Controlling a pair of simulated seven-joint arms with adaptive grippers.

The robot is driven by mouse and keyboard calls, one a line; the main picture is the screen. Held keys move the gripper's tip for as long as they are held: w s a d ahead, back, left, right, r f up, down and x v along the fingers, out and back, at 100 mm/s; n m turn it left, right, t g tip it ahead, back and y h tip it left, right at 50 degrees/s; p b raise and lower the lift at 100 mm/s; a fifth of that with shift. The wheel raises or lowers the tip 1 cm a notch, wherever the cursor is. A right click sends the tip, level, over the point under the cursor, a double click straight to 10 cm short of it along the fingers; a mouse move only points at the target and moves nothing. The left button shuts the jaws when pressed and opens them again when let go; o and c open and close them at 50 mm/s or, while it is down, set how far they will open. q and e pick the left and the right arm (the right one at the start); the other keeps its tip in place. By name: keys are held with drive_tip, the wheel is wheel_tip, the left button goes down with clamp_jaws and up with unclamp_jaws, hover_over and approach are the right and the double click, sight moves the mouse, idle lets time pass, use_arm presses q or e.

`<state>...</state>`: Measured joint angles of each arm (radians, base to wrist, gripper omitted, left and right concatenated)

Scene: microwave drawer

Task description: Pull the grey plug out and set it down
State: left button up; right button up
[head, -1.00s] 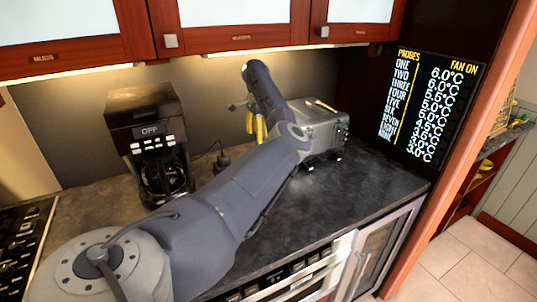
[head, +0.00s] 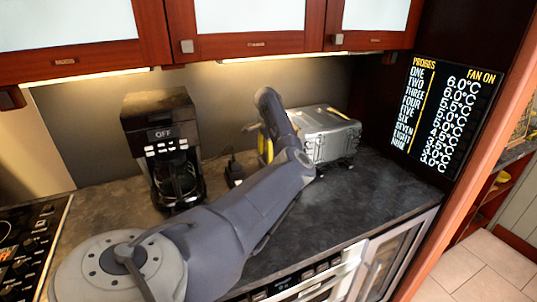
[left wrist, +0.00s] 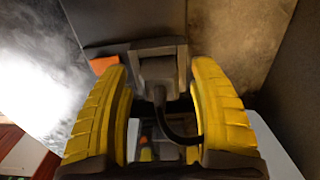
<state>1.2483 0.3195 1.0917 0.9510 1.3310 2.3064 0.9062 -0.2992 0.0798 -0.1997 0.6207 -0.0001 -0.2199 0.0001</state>
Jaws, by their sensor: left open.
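The grey plug (left wrist: 158,72) shows in the left wrist view, a blocky grey body against a dark plate, with a dark cord curving from it. It lies between the two yellow fingers of my left gripper (left wrist: 160,88). The fingers are open, one on each side, and I cannot tell whether either touches it. In the head view the left gripper (head: 264,148) is by the back wall, between the coffee maker and the silver toaster. The plug cannot be made out there. My right gripper is not in view.
The black coffee maker (head: 165,148) stands left of my gripper, and the silver toaster (head: 330,135) stands right of it. A small black object (head: 234,174) is on the counter between them. Cabinets (head: 255,32) hang above. The front right counter (head: 370,190) is clear.

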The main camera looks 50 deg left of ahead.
use_arm(q)
drive_tip(key=shift+c, duration=0.5)
drive_tip(key=c, duration=1.2)
drive_tip(key=shift+r, duration=0.1)
